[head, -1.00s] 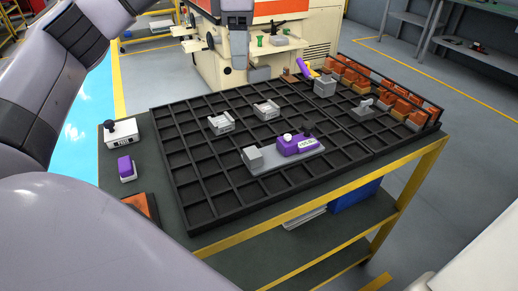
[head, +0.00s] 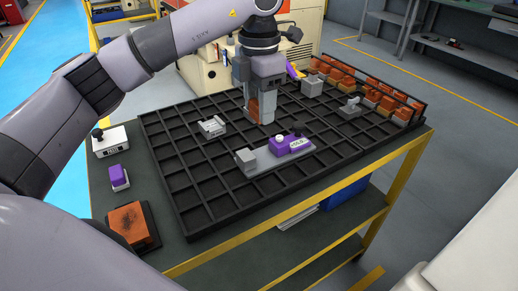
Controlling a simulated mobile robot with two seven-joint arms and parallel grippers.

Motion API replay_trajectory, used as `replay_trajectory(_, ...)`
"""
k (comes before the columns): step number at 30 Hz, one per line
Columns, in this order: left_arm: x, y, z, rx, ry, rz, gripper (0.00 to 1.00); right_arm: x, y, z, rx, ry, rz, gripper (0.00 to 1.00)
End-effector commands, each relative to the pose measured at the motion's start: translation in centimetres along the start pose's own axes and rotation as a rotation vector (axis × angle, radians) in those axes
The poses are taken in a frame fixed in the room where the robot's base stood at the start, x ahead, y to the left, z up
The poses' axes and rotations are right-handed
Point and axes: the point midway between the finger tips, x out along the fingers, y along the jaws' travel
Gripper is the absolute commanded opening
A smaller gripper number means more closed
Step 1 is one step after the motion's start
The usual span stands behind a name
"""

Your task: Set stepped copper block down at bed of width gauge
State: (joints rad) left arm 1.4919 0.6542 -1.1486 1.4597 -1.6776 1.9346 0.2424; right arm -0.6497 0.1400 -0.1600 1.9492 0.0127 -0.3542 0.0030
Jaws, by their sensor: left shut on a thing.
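My left gripper (head: 260,112) points down over the black grid tray, just behind the width gauge. It is shut on the stepped copper block (head: 254,105), of which only a small orange-brown part shows between the grey fingers. The width gauge is a flat grey plate, its bed (head: 268,162), with a grey block (head: 246,161) at the left end and a purple block with a white knob (head: 287,144) at the right. The bed between them is bare. The gripper and copper block look apart from the gauge, though the height is hard to tell. My right gripper is out of view.
The black grid tray (head: 190,190) covers most of the table. A small grey fixture (head: 212,127) stands left of the gripper. A copper-topped pad (head: 130,222) lies front left.

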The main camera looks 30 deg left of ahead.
Motion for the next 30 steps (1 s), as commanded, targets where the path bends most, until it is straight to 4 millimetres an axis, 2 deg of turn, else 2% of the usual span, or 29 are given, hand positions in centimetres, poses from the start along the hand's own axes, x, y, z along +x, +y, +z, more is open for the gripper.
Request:
replay_trajectory(3,3.1,0.0,-0.1,0.000,0.002,-0.001,0.00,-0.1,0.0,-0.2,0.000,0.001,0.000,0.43)
replay_trajectory(9,6.2,0.0,0.0,0.000,-0.001,0.000,0.00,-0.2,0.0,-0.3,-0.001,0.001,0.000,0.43)
replay_trajectory(14,7.1,0.1,0.0,0.000,-0.003,0.001,0.00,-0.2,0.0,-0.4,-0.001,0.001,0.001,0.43)
replay_trajectory(22,10.7,0.1,0.0,0.000,-0.001,0.000,0.00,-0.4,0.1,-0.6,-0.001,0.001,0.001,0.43)
replay_trajectory(30,11.0,0.1,0.0,0.000,-0.003,0.001,0.00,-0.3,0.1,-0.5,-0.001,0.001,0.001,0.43)
